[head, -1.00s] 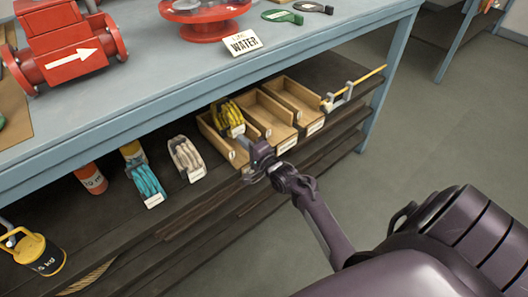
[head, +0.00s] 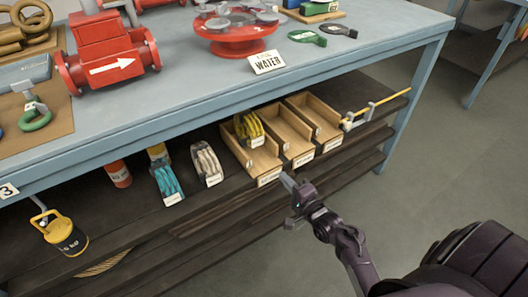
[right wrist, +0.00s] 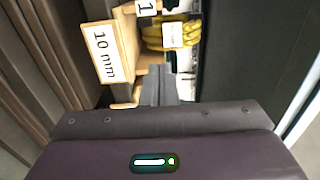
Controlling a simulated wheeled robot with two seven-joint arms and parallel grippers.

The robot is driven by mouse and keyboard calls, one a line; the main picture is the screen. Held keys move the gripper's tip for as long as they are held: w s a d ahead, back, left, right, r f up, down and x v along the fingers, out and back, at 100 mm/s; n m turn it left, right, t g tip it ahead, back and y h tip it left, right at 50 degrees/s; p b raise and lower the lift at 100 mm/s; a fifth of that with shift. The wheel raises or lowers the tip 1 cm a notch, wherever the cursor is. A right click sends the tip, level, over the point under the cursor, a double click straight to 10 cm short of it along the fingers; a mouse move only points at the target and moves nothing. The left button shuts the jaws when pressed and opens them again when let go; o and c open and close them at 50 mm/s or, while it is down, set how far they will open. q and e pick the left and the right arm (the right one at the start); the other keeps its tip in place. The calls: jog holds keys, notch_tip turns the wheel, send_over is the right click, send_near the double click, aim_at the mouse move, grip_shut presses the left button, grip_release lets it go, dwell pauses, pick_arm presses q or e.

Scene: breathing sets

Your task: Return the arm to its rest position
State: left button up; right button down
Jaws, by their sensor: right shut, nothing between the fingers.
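My right gripper (head: 290,188) is shut and empty in the head view, in front of the wooden bins on the shelf under the blue table. My right arm (head: 345,240) comes in from the lower right. In the right wrist view the closed fingers (right wrist: 165,88) point toward a wooden bin (right wrist: 122,45) with a "10 mm" label. A yellow bundle (right wrist: 155,35) lies beyond the fingertips. In the head view the yellow bundle (head: 249,130) sits in the leftmost bin (head: 262,163), apart from the gripper. My left gripper is not in view.
The blue table (head: 190,105) carries red valve parts (head: 108,60) and a "WATER" sign (head: 267,62). The dark shelf (head: 130,205) holds white and teal bundles, an orange cylinder (head: 118,174) and a yellow weight (head: 62,235). A yellow rod (head: 378,106) lies at right. Floor (head: 430,150) at right is clear.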

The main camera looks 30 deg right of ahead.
jog(key=s+a+f+n+g, duration=0.6)
jog(key=s+f+n+g, duration=0.15)
jog(key=f, duration=0.35)
jog(key=s+a+f+n+g, duration=0.6)
jog(key=s+f+n, duration=0.25)
jog(key=f, duration=0.25)
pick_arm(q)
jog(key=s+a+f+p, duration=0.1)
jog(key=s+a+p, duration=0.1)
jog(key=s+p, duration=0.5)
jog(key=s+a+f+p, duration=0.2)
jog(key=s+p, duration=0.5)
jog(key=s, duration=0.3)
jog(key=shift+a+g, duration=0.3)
pick_arm(e)
jog(key=s+d+f+n+g, duration=0.1)
jog(key=s+f, duration=0.1)
jog(key=s, duration=1)
jog(key=s+d+f+n+g+h, duration=0.1)
jog(key=s+f+n+g, duration=0.1)
jog(key=s, duration=1.1)
jog(key=shift+d+f+h, duration=0.15)
jog(key=shift+f+h, duration=0.15)
jog(key=shift+f, duration=0.3)
jog(key=shift+s+g, duration=0.15)
jog(key=shift+g, duration=0.1)
